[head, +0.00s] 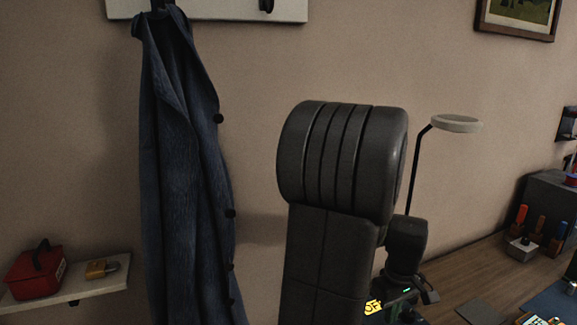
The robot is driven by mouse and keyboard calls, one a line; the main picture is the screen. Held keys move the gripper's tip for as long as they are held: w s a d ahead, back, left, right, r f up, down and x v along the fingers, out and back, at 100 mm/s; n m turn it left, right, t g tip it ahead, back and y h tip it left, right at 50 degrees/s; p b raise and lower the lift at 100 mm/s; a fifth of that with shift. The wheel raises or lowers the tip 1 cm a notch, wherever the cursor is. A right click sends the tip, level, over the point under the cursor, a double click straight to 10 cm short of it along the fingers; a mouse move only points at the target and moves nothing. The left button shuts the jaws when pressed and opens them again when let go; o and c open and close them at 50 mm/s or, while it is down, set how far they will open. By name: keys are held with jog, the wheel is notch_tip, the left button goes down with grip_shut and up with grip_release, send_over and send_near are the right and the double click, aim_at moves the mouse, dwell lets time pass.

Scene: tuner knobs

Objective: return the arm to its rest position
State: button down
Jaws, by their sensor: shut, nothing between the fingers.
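My arm rises in the middle of the head view, a large dark link in front. Behind its right side, my wrist hangs down to my gripper (418,303), dark with a small green light. It is small and partly hidden, low in the picture above the workbench (470,283). The gripper is shut, and I see nothing held in it. Whether it touches the things below cannot be told.
A yellow label (373,308) shows beside the gripper. A lamp (455,123) stands behind the arm. Tools in a holder (522,249) stand at right.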

notch_tip(320, 180, down, 5)
jog(key=b, duration=0.5)
jog(key=shift+f, duration=0.1)
notch_tip(320, 180, up, 9)
jog(key=p, duration=0.7)
jog(key=shift+r, duration=0.2)
